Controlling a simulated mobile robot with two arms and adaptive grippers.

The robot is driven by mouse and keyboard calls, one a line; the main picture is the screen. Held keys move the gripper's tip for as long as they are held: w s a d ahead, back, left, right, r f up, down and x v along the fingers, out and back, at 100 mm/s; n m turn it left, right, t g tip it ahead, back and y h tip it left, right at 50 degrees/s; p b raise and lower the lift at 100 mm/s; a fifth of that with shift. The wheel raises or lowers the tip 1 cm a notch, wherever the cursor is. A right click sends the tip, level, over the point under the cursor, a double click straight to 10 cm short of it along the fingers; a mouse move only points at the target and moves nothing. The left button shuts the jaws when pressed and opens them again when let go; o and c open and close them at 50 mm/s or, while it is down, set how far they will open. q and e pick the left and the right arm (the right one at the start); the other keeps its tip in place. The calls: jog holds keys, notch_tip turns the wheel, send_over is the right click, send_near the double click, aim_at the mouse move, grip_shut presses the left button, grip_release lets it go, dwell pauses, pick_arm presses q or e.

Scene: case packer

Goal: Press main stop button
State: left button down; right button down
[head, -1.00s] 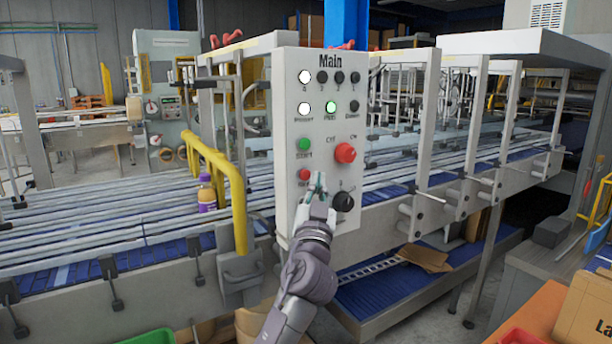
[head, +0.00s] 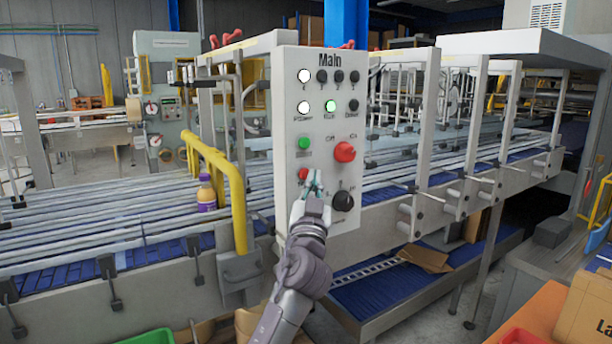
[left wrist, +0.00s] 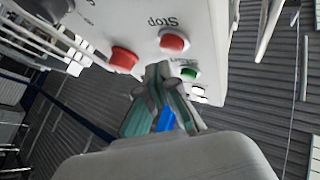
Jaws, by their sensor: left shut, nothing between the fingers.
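The grey control panel (head: 318,125) headed "Main" stands upright in the middle of the head view. Its small red stop button (head: 303,174) is low on the left side, below the green start button (head: 305,143). My left gripper (head: 314,180) is shut and empty, with its fingertips just right of the stop button. In the left wrist view, the red button marked "Stop" (left wrist: 173,42) lies just beyond the fingertips (left wrist: 158,72). I cannot tell whether they touch it. My right gripper is not in view.
A red rotary knob (head: 344,152) and a black knob (head: 343,201) are close by on the panel's right side. A yellow rail (head: 238,195) and a conveyor (head: 100,230) with a bottle (head: 206,193) are to the left.

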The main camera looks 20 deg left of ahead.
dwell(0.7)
pick_arm(q)
jog(key=shift+w+a+b, duration=0.3)
jog(key=shift+w+a, duration=0.3)
jog(key=shift+a, duration=0.15)
dwell(0.8)
dwell(0.3)
jog(key=shift+s+d+b, duration=0.35)
jog(key=shift+s+d, duration=0.25)
jog(key=shift+d, duration=0.1)
jog(key=s+d, duration=0.1)
jog(key=d, duration=0.1)
jog(key=s+d, duration=0.2)
jog(key=shift+b, duration=0.35)
